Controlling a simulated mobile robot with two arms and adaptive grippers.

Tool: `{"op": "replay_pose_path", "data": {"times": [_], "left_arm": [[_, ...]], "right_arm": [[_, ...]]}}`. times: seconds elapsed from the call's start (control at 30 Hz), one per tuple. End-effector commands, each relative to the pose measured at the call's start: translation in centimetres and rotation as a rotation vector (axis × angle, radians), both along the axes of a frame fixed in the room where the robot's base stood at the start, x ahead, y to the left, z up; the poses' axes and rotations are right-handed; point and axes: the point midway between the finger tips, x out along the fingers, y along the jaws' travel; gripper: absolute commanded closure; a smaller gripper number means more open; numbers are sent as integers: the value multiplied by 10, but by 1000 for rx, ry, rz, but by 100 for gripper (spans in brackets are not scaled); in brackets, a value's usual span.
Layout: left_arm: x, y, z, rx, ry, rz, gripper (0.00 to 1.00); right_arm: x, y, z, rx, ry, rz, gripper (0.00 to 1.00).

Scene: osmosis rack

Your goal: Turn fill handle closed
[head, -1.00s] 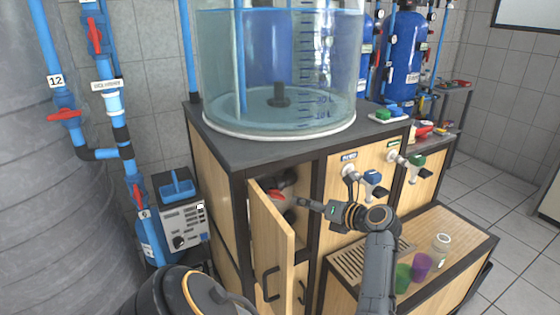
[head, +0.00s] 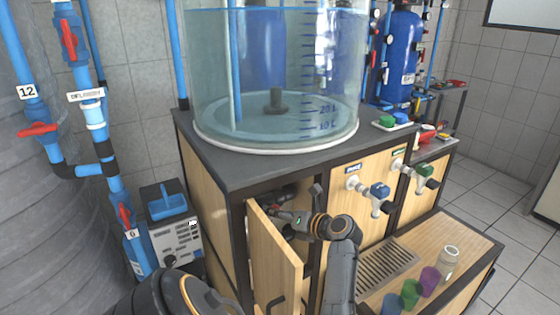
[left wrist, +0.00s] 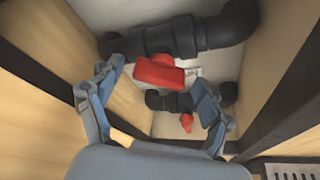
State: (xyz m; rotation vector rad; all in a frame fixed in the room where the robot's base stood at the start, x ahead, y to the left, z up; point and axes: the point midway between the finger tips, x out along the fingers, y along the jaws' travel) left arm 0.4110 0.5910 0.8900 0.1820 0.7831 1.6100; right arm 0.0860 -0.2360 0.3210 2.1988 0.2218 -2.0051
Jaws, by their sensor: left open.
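Inside the open cabinet under the tank, the left wrist view shows two red valve handles on black pipes. The larger red handle (left wrist: 158,72) is ahead, on the upper pipe, with a partly hidden label beside it. The smaller red handle (left wrist: 186,122) is lower, near the right finger. I cannot tell which is the fill handle. My left gripper (left wrist: 155,98) is open, its fingers apart below and either side of the larger handle, with no clear contact. In the head view the left gripper (head: 280,215) reaches in past the door. My right gripper is not in view.
The wooden cabinet door (head: 275,262) stands open close left of my gripper. The clear water tank (head: 275,75) stands on top. Two taps, one blue (head: 380,190) and one green (head: 424,169), are to the right, above a drip grate (head: 385,265) and several cups.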

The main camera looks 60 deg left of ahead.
Motion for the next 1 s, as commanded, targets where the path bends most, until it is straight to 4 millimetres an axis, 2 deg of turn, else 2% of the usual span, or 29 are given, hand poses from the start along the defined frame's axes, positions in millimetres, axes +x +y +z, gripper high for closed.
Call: {"op": "replay_pose_path", "data": {"times": [0.03, 0.07, 0.3, 0.67, 1.0], "left_arm": [[0, 0, 0, 0, 0, 0, 21], [0, 0, 0, 0, 0, 0, 25], [0, 0, 0, 0, 0, 0, 74], [1, 0, 0, 0, 41, 0, 75], [2, 0, -2, 1, 272, -1, 75]], "right_arm": [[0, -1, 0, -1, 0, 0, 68], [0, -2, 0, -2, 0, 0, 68], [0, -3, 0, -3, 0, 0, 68], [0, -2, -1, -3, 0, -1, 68], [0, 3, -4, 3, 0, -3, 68]]}}
